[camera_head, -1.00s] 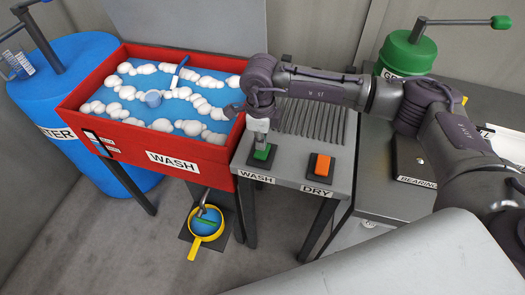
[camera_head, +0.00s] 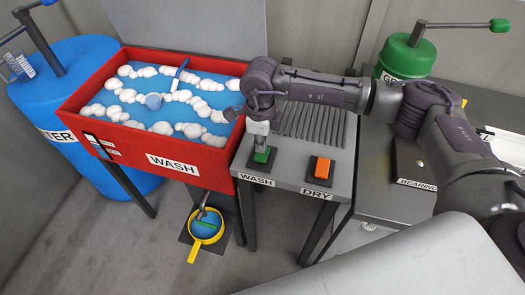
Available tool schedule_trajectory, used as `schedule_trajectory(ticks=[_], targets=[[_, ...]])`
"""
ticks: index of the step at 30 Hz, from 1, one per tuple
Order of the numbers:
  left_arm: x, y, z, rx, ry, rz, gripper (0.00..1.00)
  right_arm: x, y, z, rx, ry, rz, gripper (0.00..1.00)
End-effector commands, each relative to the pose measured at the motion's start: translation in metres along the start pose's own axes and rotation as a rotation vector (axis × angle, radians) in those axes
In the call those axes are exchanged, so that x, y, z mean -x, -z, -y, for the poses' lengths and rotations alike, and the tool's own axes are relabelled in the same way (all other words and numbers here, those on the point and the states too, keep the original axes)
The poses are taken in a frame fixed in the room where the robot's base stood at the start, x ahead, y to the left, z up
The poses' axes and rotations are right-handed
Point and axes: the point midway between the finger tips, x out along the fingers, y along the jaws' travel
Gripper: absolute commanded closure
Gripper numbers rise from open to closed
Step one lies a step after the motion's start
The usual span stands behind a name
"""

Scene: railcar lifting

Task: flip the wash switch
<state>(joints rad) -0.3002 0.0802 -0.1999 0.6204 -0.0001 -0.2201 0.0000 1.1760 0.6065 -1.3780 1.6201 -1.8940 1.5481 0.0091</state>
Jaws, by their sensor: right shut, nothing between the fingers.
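The wash switch (camera_head: 262,156) is a green rocker on a dark base, on the grey side table above the label "WASH". My right gripper (camera_head: 260,143) points down right over it, shut and empty. The fingertips are at the switch's upper end; they look to be touching it or just above, I cannot tell which. The gripper hides the far part of the switch. My left gripper is not in view.
An orange dry switch (camera_head: 321,166) sits to the right. The red wash tub (camera_head: 212,160) with blue water and white foam stands close on the left. A ribbed rack (camera_head: 312,123) lies behind the switches. A yellow-rimmed pan (camera_head: 207,238) is on the floor below.

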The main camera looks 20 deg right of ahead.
Motion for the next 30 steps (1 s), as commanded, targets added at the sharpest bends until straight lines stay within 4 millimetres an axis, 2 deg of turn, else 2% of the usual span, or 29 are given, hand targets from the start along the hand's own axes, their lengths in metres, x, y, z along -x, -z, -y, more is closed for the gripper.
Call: schedule_trajectory(ticks=[30], targets=[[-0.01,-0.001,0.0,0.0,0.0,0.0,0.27,-0.011,0.0,0.0,0.0,0.0,0.0,1.0]])
